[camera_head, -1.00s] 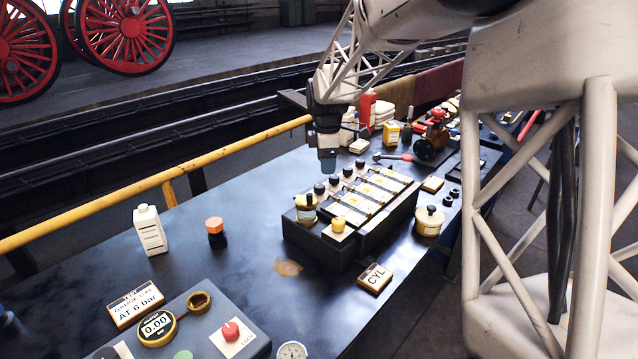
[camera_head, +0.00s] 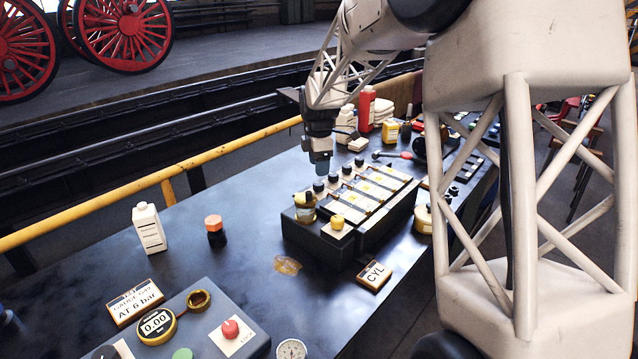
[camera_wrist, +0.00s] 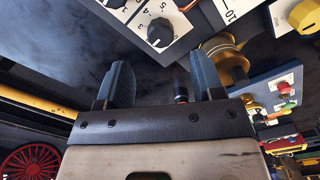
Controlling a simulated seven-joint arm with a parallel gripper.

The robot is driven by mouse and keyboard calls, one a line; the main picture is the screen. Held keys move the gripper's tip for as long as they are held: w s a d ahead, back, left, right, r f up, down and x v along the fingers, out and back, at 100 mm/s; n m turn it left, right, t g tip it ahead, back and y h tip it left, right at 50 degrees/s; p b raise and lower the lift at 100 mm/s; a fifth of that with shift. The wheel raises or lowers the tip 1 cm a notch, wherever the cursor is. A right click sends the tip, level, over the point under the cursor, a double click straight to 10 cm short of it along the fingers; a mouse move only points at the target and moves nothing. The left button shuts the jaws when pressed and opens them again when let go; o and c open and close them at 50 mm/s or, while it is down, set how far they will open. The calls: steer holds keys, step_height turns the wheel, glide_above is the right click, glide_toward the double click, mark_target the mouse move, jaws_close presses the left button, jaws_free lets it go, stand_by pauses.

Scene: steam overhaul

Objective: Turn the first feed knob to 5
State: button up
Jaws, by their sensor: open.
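The dark feed box (camera_head: 350,250) stands on the bench with a row of black knobs along its back-left edge. The nearest black feed knob (camera_head: 319,187) is beside the brass cup at the box's near end. A black knob (camera_wrist: 161,29) on a white numbered dial shows at the top of the wrist view, beyond my fingertips; I cannot tell its exact setting. My gripper (camera_head: 321,168) points down just above the near knobs. In the wrist view my gripper (camera_wrist: 160,76) is open, with nothing held between its fingers. I see no contact with the knob.
The brass cup (camera_head: 305,207) and a yellow knob (camera_head: 338,221) sit at the box's near end. Bottles and tools crowd behind; the bench's left is mostly clear.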

mark_target(319, 183)
steer(key=shift+f, duration=3.35)
steer(key=shift+c, duration=0.2)
steer(key=c, duration=0.9)
